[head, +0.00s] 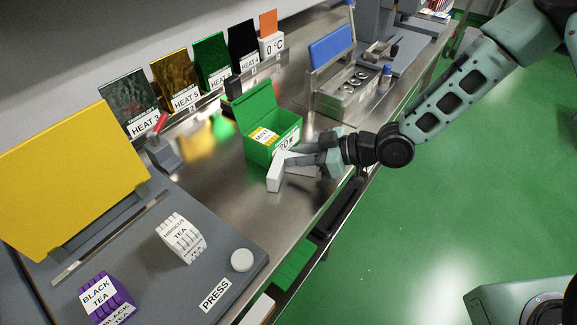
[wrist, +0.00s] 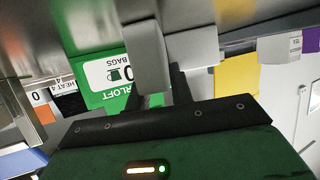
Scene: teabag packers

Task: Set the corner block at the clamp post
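The corner block (head: 275,172) is a pale grey, L-shaped piece at the front of the steel counter, just in front of the green tea box. My gripper (head: 293,158) reaches in from the right and is shut on it. In the wrist view the block (wrist: 150,55) stands out between the dark fingers (wrist: 165,90), which are partly hidden by my gripper's body. I cannot tell whether the block touches the counter. A grey clamp post with a red handle (head: 157,127) stands further left, behind the press, apart from the block.
The open green box (head: 262,145) is close behind my gripper. The press (head: 225,285) with its raised yellow lid (head: 75,170) fills the left; white (head: 181,238) and purple (head: 107,298) tea packs sit on it. Bare counter (head: 215,185) lies between the block and the press.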

